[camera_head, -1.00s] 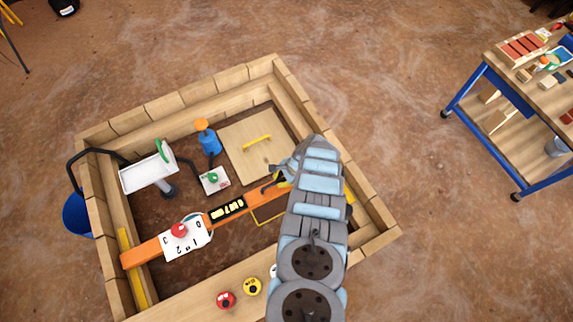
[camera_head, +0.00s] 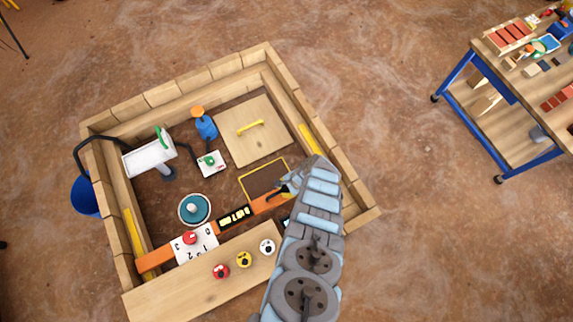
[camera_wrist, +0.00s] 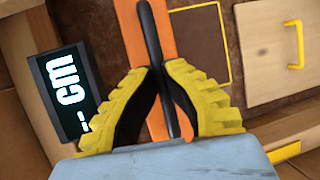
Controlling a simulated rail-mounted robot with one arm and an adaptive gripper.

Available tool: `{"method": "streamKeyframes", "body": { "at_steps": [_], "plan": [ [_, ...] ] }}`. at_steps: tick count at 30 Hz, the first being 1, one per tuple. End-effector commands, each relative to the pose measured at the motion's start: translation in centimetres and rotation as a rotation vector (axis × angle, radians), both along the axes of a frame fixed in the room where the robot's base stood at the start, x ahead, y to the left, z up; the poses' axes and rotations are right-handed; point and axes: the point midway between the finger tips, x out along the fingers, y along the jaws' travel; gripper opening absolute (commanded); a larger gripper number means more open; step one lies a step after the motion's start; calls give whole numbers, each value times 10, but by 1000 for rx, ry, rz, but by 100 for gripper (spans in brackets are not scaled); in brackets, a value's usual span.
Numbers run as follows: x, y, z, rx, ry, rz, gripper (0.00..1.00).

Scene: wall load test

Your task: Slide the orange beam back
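The orange beam (camera_head: 158,258) lies across the walled pit in the head view, close to the front plank. It carries a black label plate (camera_head: 234,217) and a white numbered card (camera_head: 201,240) with a red knob (camera_head: 190,238). In the wrist view the beam (camera_wrist: 158,125) runs under my gripper (camera_wrist: 162,68). The yellow fingers close in on both sides of a black bar handle (camera_wrist: 146,25) on the beam. My arm hides the beam's right end in the head view.
A teal disc (camera_head: 194,209) and a yellow outline (camera_head: 263,180) lie behind the beam. A wooden lid (camera_head: 254,131) with a yellow handle is farther back.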

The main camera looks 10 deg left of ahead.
Motion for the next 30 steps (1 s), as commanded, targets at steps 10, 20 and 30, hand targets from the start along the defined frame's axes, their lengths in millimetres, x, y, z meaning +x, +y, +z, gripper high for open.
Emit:
{"method": "streamKeyframes", "body": {
  "at_steps": [10,20,30],
  "plan": [
    [-5,-2,-3,-4,2,5,0],
    [-4,-1,-2,-3,2,5,41],
    [-3,0,0,0,0,2,41]
  ]
}}
